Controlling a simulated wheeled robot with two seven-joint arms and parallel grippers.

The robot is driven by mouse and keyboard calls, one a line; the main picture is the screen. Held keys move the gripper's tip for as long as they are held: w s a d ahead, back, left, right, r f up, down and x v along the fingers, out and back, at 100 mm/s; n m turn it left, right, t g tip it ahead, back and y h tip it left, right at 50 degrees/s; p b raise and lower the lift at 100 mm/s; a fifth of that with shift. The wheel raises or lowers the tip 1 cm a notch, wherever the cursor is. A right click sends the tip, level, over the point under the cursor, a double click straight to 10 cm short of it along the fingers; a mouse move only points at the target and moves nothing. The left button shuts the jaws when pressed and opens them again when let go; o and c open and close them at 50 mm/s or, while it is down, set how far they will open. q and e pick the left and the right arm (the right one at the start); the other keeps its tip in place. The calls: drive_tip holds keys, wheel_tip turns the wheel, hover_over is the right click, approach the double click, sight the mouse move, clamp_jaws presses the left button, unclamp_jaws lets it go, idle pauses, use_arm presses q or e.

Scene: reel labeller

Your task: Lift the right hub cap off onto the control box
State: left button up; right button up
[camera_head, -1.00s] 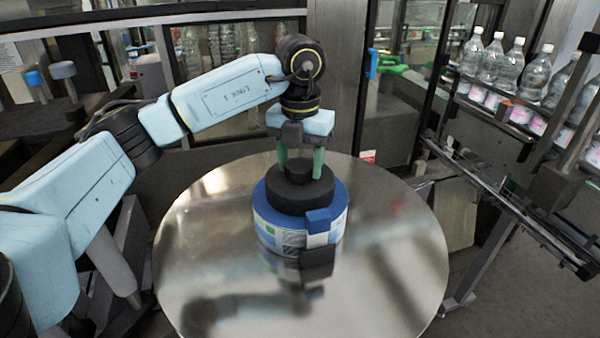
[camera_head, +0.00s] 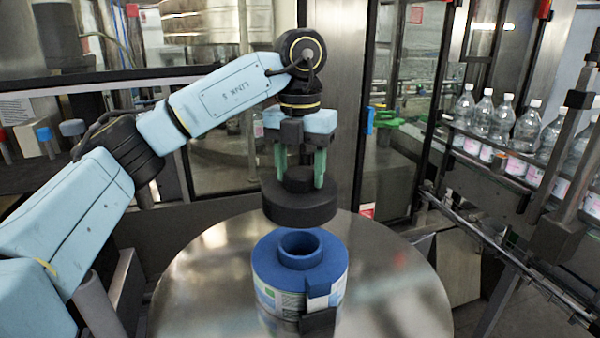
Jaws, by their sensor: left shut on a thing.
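My left gripper (camera_head: 299,168) points down with its green fingers shut on the knob of the black hub cap (camera_head: 299,206). The cap is a wide dark disc with a smaller round knob on top. It hangs level above the blue reel hub (camera_head: 300,246), with a gap between them. The hub's round opening is uncovered. A label roll with a white, blue and green printed side (camera_head: 282,300) sits around the hub on the round metal table. I see no control box that I can identify. My right gripper is not in view.
The round shiny metal table (camera_head: 205,290) is bare around the reel. A conveyor with several clear bottles (camera_head: 500,125) runs along the right. A steel post and glass machine doors (camera_head: 338,110) stand close behind my left gripper.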

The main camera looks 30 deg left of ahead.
sight(300, 172)
use_arm(q)
drive_tip(key=shift+r+p, duration=1.45)
drive_tip(key=shift+r, duration=0.3)
drive_tip(key=shift+r+p, duration=0.55)
drive_tip(key=shift+r, duration=0.45)
